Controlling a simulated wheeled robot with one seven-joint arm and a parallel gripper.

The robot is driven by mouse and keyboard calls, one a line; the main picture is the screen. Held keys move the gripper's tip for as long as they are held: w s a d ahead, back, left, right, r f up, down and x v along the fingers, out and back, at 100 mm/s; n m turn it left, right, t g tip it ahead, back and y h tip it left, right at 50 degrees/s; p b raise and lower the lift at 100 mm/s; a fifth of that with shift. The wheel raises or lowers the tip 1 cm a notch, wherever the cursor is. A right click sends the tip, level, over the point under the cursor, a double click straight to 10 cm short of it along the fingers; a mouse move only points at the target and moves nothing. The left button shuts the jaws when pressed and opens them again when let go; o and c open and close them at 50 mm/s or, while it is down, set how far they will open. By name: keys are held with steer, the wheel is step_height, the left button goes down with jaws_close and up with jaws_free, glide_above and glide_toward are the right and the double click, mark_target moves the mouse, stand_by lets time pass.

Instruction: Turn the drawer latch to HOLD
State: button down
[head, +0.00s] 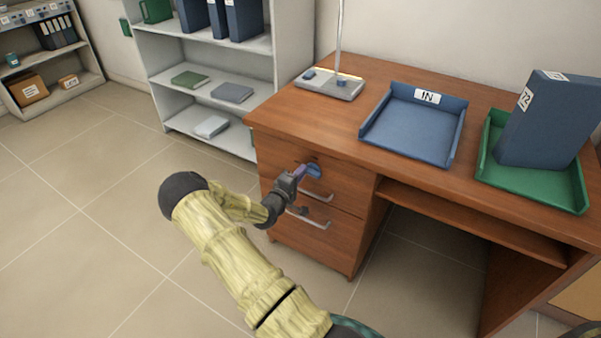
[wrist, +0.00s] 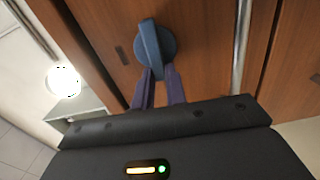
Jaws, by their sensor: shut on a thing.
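The drawer latch is a blue knob (head: 314,170) on the front of the desk's top drawer. In the wrist view the blue latch (wrist: 154,50) is a round disc with a raised bar across it, mounted on the brown drawer front (wrist: 205,50). My gripper (head: 300,173) reaches the drawer front from the left. In the wrist view my gripper's two purple fingers (wrist: 160,78) are shut on the lower end of the latch's bar. A small dark mark shows on the wood left of the latch. No HOLD label is readable.
Metal drawer handles (head: 312,218) sit just below my gripper. On the desk (head: 365,87) stand a lamp (head: 335,85), a blue IN tray (head: 400,145) and a green tray (head: 520,192) holding a blue binder (head: 550,125). A grey shelf (head: 165,75) stands behind. The floor at left is clear.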

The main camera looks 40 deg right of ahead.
steer(key=shift+f+n, duration=0.1)
steer(key=shift+n, duration=0.4)
steer(key=c, duration=1.4)
jaws_free()
steer(key=shift+c, duration=0.2)
steer(key=shift+a, duration=0.1)
steer(key=p+v, duration=0.1)
steer(key=v, duration=1.6)
steer(key=shift+p, duration=0.4)
steer(key=shift+s+a, duration=0.1)
steer(key=shift+s, duration=0.05)
